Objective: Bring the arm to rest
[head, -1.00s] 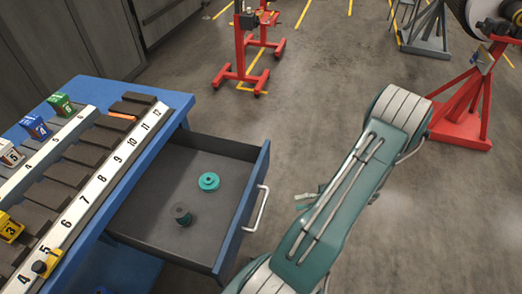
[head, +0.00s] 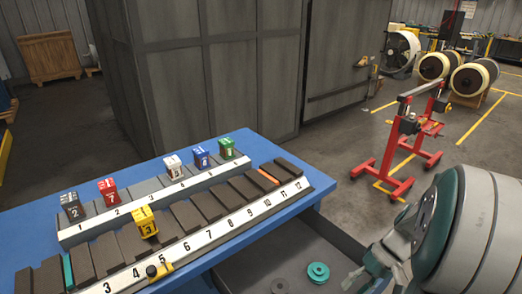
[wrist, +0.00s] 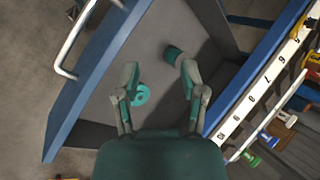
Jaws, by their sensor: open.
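My gripper (wrist: 159,70) is open in the wrist view, with its two fingers apart and nothing between them. It is over the open drawer (wrist: 95,105), which holds a teal flanged piece (wrist: 141,95) near the left finger and a dark and teal spool (wrist: 173,54) near the right finger. In the head view my arm (head: 480,235) fills the lower right corner, bent close to the camera.
A blue bench (head: 215,262) holds numbered racks with several coloured blocks, including a yellow one (head: 145,222). A red stand (head: 400,150) is on the floor behind my arm. Grey cabinets (head: 210,70) stand behind the bench. The drawer handle (wrist: 70,45) sticks out left in the wrist view.

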